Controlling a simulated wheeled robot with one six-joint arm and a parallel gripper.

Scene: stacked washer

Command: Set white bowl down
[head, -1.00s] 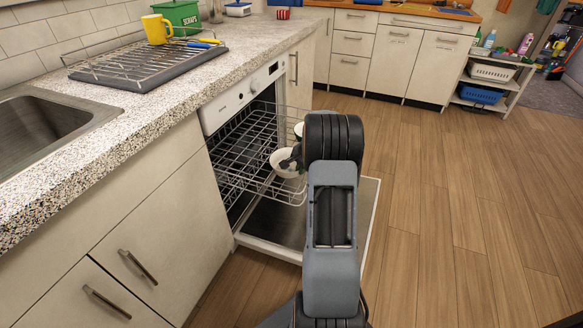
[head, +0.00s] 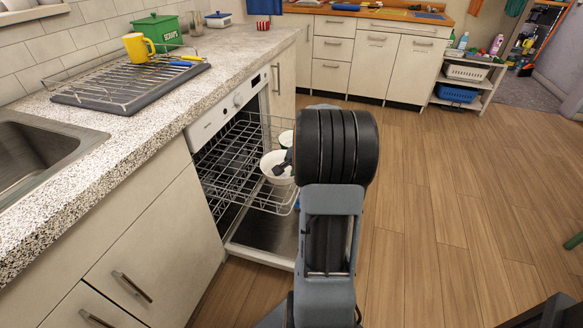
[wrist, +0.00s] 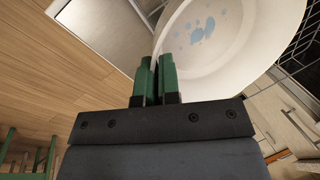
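The white bowl (head: 274,169) is upright, or nearly so, at the right part of the dishwasher's pulled-out wire rack (head: 232,176). In the wrist view the bowl (wrist: 235,40) shows its inside with several pale blue spots. My gripper (wrist: 156,66) has its green fingers close together at the bowl's near rim, one on the inner side and one on the outer side. In the head view my gripper (head: 284,163) is partly hidden behind my wrist. I cannot tell whether the bowl touches the rack.
The dishwasher door (head: 262,238) is open below the rack. The counter (head: 150,122) on the left holds a drying rack (head: 125,88), a yellow mug (head: 138,46) and a green scraps bin (head: 160,32).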

